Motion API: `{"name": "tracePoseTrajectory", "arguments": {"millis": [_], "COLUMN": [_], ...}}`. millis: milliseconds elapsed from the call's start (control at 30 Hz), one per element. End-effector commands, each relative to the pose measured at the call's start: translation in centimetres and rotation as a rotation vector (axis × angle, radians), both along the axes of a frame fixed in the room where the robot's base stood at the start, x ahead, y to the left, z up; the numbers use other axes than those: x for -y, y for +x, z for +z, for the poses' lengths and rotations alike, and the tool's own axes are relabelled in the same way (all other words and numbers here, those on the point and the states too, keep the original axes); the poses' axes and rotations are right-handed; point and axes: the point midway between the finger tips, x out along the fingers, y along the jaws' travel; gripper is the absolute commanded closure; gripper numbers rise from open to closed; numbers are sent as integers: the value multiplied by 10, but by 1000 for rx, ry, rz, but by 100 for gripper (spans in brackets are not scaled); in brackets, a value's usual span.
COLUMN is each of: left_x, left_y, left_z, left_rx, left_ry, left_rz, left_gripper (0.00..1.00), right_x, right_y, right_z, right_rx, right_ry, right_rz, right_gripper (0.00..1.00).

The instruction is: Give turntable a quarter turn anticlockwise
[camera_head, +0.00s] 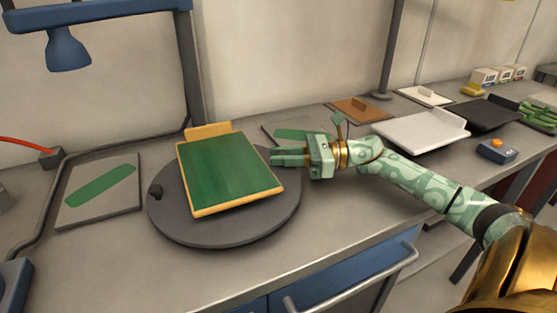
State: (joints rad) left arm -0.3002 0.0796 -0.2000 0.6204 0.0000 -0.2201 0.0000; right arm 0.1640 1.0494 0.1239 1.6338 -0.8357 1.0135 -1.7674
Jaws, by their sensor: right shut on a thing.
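The turntable (230,228) is a round dark grey disc on the workbench. A small dark knob (155,192) stands at its left rim. A green board with a yellow frame (225,172) lies on the disc, with a tan block at its back edge. My right gripper (274,156) reaches in from the right and is shut at the turntable's right back rim, just beside the board. The exact part between its fingers is hidden. My left gripper is not in view.
A flat tray with a green strip (102,190) lies left of the turntable. A blue lamp (68,50) hangs at the back left. White and black trays (420,130) and a blue box with an orange button (497,150) stand to the right. Bare bench lies in front.

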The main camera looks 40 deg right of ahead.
Motion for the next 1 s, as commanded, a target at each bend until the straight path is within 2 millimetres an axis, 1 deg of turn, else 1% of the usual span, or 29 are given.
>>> {"name": "tracePoseTrajectory", "arguments": {"millis": [467,500,533,833,933,1000], "left_x": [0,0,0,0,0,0], "left_y": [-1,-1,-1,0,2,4], "left_z": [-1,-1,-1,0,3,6], "left_rx": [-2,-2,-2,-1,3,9], "left_ry": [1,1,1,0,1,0], "left_rz": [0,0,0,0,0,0], "left_gripper": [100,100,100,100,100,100], "right_x": [1,1,1,2,10,19], "right_y": [0,0,0,-1,-8,-16], "right_z": [-1,-1,-1,0,1,2], "right_rx": [-2,-1,-1,-1,-2,-4], "right_ry": [-1,-2,-2,-1,1,0], "right_rz": [5,5,5,4,3,2], "right_gripper": [100,66,59,59,59,59]}}
